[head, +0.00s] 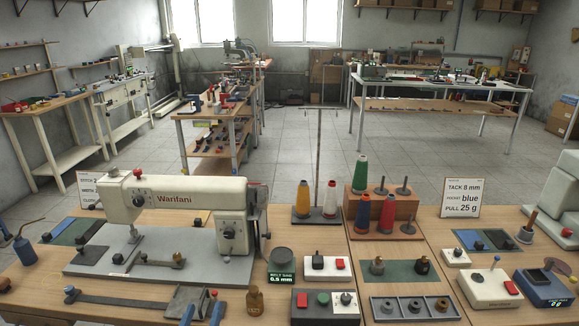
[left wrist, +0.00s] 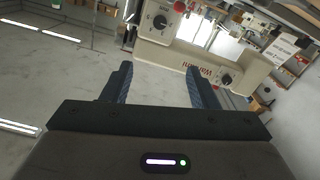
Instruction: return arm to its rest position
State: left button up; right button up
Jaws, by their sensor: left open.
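My left gripper (head: 202,314) shows only as two blue fingertips at the bottom edge of the head view, in front of the sewing machine's base. In the left wrist view the two blue fingers of my left gripper (left wrist: 160,82) stand apart with nothing between them. The cream sewing machine (head: 185,192) stands on a grey base plate at the left of the bench. It also shows turned over and beyond the fingers in the left wrist view (left wrist: 185,64). My right gripper is in neither view.
A metal bar (head: 125,299) with a grey block lies near the fingertips. A brass weight (head: 254,301), a control box (head: 325,306) and a tray of bobbins (head: 414,307) are to the right. Thread cones (head: 361,172) stand behind. The air around the left fingers looks clear.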

pick_arm(q)
jog(key=s+a+f+m+g, duration=0.1)
jog(key=s+f+g, duration=0.2)
jog(key=f, duration=0.9)
jog(key=s+f+g, duration=0.2)
jog(key=s+f, duration=0.1)
jog(key=f, duration=0.9)
jog(key=s+a+f+m+g, duration=0.1)
jog(key=s+f+g, duration=0.25)
jog(key=f, duration=0.85)
jog(key=s+a+f+g, duration=0.2)
jog(key=s+f, duration=0.7)
jog(key=s+a+f+g, duration=0.3)
jog(key=s+f, duration=0.5)
jog(key=s, duration=0.2)
jog(key=s+a+f+g, duration=0.1)
jog(key=s+a+f, duration=0.1)
jog(key=s, duration=0.6)
jog(key=s+a+f+g+y, duration=0.1)
jog(key=s+f, duration=0.3)
jog(key=s, duration=0.5)
jog(key=shift+s+a+f+m+g, duration=0.3)
jog(key=shift+a+m+g, duration=0.1)
jog(key=shift+a+g, duration=0.3)
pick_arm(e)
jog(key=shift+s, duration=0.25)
pick_arm(q)
jog(key=shift+w, duration=0.1)
